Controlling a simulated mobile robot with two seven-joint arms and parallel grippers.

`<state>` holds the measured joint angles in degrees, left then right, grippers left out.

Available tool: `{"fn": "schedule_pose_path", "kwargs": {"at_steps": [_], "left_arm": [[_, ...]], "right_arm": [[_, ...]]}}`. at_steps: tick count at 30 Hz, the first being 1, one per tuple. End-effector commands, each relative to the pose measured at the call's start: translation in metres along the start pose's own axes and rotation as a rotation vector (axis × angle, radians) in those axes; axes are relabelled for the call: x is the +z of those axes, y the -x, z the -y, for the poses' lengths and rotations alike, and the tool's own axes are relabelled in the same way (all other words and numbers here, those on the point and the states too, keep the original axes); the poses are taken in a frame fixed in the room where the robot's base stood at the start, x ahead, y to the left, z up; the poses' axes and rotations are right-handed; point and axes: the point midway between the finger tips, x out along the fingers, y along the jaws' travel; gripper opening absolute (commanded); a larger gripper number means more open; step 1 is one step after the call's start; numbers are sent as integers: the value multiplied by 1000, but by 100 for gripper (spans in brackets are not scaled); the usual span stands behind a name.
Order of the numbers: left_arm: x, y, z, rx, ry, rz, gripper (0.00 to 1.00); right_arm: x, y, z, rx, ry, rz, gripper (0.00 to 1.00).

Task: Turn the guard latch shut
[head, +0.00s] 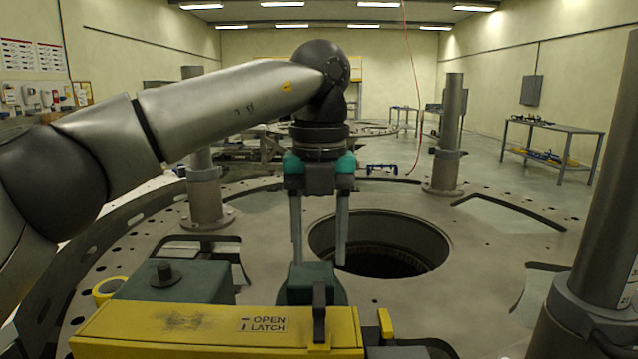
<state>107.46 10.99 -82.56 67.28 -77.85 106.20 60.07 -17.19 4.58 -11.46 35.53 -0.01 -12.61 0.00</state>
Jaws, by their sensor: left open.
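A yellow guard (200,330) with an "OPEN LATCH" label (263,324) lies across the bottom of the head view. A dark upright lever (319,310), which looks like the guard latch, stands at the guard's right end. My left gripper (319,264) points straight down, open, with its two long grey fingers apart and nothing seen between them. In the picture the fingertips are above the lever and just behind it, near a dark green block (310,283). I cannot tell the exact depth gap. My right gripper is not in view.
A green box with a black knob (165,276) and a yellow tape roll (108,289) are left behind the guard. A small yellow tab (385,323) is right of the lever. The turret plate (270,215) has a large round hole (380,243) and upright posts (449,135).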

Motion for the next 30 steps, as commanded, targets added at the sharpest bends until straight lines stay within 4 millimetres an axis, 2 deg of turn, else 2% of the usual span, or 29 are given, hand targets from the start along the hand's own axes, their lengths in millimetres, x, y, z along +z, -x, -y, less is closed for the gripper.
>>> {"fn": "schedule_pose_path", "kwargs": {"at_steps": [1,6,12,18,30], "left_arm": [[0,17,1,0,2,4,52],[0,56,1,-1,0,2,52],[0,85,0,1,0,1,52],[0,93,0,0,-1,0,52],[0,93,0,1,-1,0,52]], "right_arm": [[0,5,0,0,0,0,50],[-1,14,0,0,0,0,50],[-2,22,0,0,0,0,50],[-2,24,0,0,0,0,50],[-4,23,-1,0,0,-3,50]]}}
